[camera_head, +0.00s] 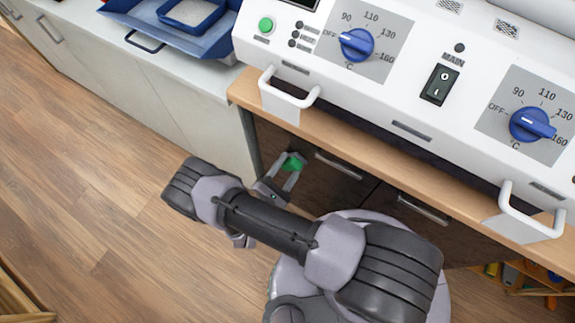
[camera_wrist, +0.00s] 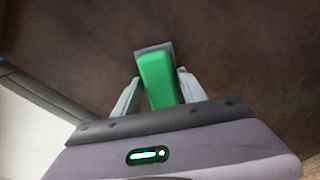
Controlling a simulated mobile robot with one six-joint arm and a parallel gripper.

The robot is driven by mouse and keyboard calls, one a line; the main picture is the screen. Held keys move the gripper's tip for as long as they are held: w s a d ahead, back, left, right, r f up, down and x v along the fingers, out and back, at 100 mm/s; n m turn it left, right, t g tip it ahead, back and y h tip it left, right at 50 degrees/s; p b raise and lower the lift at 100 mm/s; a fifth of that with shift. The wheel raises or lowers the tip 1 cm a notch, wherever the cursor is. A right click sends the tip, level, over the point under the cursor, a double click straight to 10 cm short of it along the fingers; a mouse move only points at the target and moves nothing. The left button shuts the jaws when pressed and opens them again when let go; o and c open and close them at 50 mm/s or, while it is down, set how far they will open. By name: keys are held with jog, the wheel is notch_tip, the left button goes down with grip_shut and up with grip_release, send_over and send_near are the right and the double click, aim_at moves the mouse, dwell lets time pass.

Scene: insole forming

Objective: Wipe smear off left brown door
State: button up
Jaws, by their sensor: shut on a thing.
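My gripper (camera_head: 290,170) is shut on a green block-shaped wiper (camera_head: 293,162) with a grey end. The wiper also shows in the wrist view (camera_wrist: 158,80), between the two fingers, its grey end pointing at a dark brown surface. The left brown door (camera_head: 325,180) is under the wooden counter, with a metal handle near its top. In the wrist view the brown door (camera_wrist: 230,50) fills most of the picture. I cannot tell whether the wiper touches it. No clear smear stands out in either view.
A white machine with blue dials (camera_head: 357,44) stands on the wooden counter edge (camera_head: 400,153). White handles (camera_head: 290,95) stick out above the door. A second brown door (camera_head: 425,225) is to the right. Pale cabinets (camera_head: 190,110) stand left. The wooden floor (camera_head: 90,180) is clear.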

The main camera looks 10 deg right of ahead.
aim_at(316, 170)
jog(key=shift+s+d+p, duration=0.25)
jog(key=shift+s+d, duration=0.5)
jog(key=shift+d, duration=0.25)
jog(key=shift+s+d+p, duration=0.3)
jog(key=shift+s+d, duration=0.5)
jog(key=shift+d, duration=0.25)
jog(key=shift+s+d+p, duration=0.25)
jog(key=shift+s+d, duration=0.5)
jog(key=shift+d, duration=0.25)
